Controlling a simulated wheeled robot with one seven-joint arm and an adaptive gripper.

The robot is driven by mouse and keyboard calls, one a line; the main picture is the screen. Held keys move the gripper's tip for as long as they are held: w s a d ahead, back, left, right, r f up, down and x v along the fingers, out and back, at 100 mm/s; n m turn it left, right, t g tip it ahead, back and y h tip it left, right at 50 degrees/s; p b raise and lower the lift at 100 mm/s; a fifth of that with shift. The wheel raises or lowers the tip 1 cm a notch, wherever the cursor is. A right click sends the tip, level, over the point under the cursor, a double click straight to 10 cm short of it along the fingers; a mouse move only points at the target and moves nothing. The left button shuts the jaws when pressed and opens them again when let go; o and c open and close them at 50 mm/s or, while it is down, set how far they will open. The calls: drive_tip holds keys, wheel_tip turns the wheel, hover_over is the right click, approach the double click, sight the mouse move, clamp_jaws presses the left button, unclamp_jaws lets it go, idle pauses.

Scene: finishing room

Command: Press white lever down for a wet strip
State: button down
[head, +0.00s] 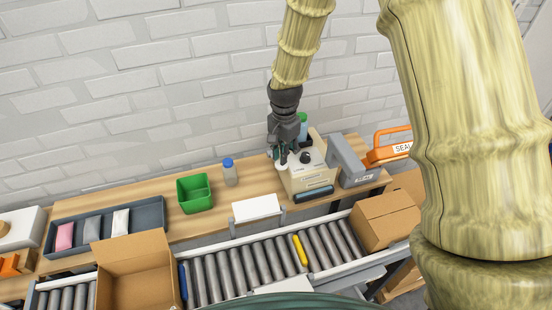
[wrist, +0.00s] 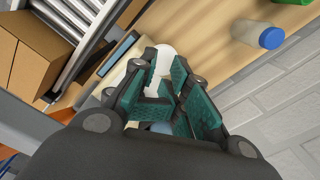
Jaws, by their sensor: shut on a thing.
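The cream tape dispenser (head: 312,181) stands on the wooden bench with a black knob on top and a dark slot at its front. My gripper (head: 284,158) points down at its left side. In the wrist view, the white lever (wrist: 163,57) has a rounded end and shows between the teal-padded fingers of my gripper (wrist: 158,92). The fingers are closed in on the lever. The fingers hide part of the lever and of the dispenser, so its exact tilt is unclear. No wet strip can be made out at the slot.
A grey device (head: 349,160) stands close right of the dispenser, with an orange sealer (head: 388,146) beyond. A clear bottle with a blue cap (head: 230,174) and a green bin (head: 195,194) are to the left. A roller conveyor with an open carton (head: 137,275) runs in front.

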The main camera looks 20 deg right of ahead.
drive_tip(key=shift+r, duration=0.1)
drive_tip(key=shift+r+p, duration=1.5)
drive_tip(key=shift+r, duration=0.95)
